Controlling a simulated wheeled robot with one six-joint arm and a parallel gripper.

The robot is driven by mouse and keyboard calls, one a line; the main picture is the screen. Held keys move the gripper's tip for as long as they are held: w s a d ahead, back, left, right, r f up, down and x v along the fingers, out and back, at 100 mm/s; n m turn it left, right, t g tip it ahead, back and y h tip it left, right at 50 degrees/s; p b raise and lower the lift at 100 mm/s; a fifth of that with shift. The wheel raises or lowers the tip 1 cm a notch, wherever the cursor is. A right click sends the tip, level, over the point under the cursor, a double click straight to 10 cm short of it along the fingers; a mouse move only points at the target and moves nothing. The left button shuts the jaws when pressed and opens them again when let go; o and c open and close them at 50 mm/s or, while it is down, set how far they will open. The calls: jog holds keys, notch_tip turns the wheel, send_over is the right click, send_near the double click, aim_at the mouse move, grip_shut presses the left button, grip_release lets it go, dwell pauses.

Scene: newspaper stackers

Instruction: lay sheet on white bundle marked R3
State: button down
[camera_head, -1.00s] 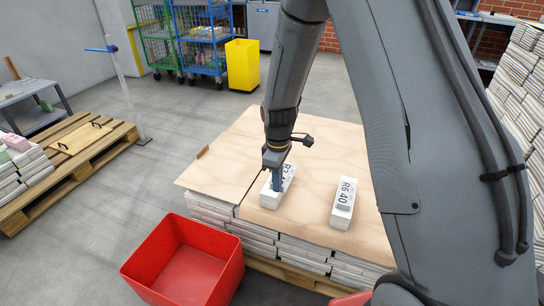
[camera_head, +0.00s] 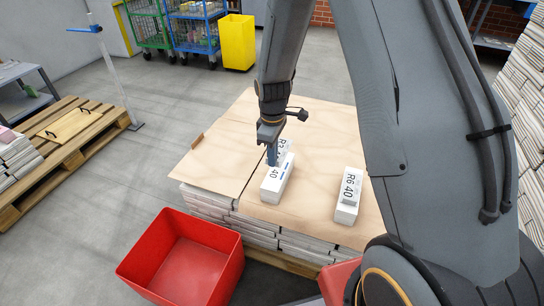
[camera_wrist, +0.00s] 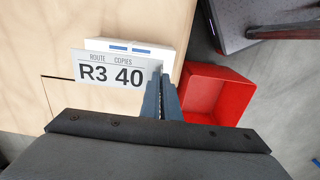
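A white bundle (camera_head: 281,185) with blue marks lies on the wooden board. It also shows in the wrist view (camera_wrist: 150,50). A pale sheet (camera_wrist: 108,72) printed "R3 40" overlaps it, shifted to one side so that the marks show. In the head view the sheet (camera_head: 283,149) appears raised over the bundle and is partly hidden by my fingers. My gripper (camera_head: 272,160) points down there. In the wrist view its fingers (camera_wrist: 162,82) are close together at the sheet's edge and look shut on it. Whether the sheet touches the bundle is unclear.
A second white bundle (camera_head: 347,197) marked R6 40 lies to the right on the board (camera_head: 310,130), which covers stacked papers. A red bin (camera_head: 185,255) stands in front on the left. A low pallet (camera_head: 70,150) is farther left. A yellow bin (camera_head: 238,42) stands behind.

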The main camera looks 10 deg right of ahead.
jog(key=shift+f+b, duration=1.75)
jog(key=shift+f, duration=2.15)
jog(key=shift+f, duration=0.6)
jog(key=c, duration=1.9)
grip_release()
jog(key=shift+c, duration=0.2)
jog(key=shift+r, duration=0.1)
notch_tip(320, 180, up, 7)
jog(key=shift+r, duration=0.1)
jog(key=s+d+r+m+p, duration=0.2)
jog(key=s+r+m, duration=0.3)
jog(key=s+r, duration=0.4)
jog(key=s+d+r+m+p, duration=0.1)
jog(key=s+r+m+p, duration=0.1)
jog(key=s+r+m, duration=0.4)
jog(key=s+r, duration=0.3)
jog(key=s, duration=0.4)
jog(key=shift+d+r, duration=0.15)
jog(key=shift+d, duration=0.2)
